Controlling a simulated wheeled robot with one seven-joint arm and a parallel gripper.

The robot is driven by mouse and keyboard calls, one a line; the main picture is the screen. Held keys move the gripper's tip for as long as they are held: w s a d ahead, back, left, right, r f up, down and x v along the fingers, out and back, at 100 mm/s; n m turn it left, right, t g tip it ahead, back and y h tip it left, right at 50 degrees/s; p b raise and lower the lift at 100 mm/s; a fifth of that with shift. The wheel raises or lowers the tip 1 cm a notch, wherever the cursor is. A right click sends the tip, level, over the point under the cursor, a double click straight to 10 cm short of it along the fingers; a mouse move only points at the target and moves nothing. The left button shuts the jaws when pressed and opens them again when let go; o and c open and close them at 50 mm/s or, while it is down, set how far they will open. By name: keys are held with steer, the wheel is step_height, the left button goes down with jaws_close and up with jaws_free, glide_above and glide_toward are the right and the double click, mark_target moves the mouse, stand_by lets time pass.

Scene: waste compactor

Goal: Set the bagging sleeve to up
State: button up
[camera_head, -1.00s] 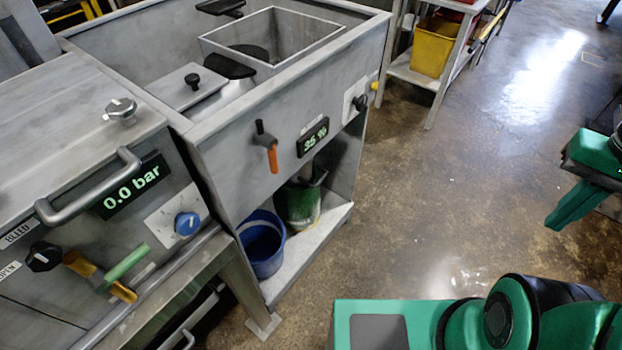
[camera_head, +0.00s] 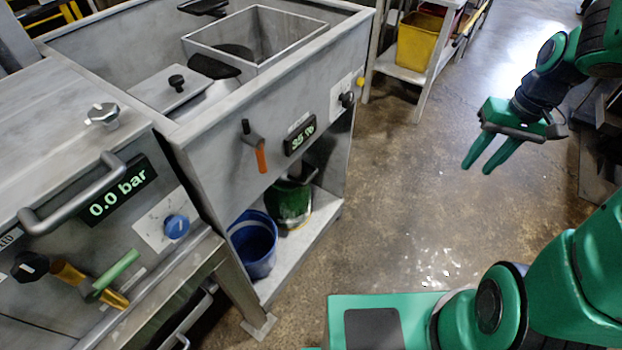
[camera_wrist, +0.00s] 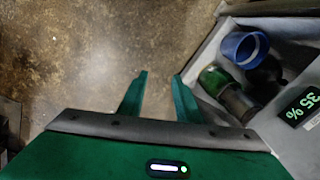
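My gripper (camera_head: 477,168) is open and empty over the floor, to the right of the grey steel machine (camera_head: 215,160). Its two green fingers also show apart in the wrist view (camera_wrist: 160,76). No part is clearly marked as the bagging sleeve. Under the machine, a green container (camera_head: 293,203) stands on the lower shelf below a grey tube, mostly in shadow; the green container also shows in the wrist view (camera_wrist: 214,80). An orange-tipped lever (camera_head: 257,150) on the front panel hangs downward. My gripper is well apart from all of these.
A blue bucket (camera_head: 253,245) stands on the lower shelf (camera_head: 305,240). A "35 %" display (camera_head: 300,136) and a black knob (camera_head: 347,99) are on the panel. A left unit carries a "0.0 bar" display (camera_head: 118,190) and a handle. The floor between machine and gripper is clear.

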steer(key=w+a+f+n+y, duration=0.2)
steer(key=w+a+f, duration=0.3)
steer(key=w+f, duration=0.35)
steer(key=m+t+y, duration=0.7)
steer(key=t+y, duration=0.2)
glide_toward(311, 176)
steer(key=x, duration=0.6)
steer(key=f+x, duration=0.1)
steer(key=x, duration=0.3)
jaws_close()
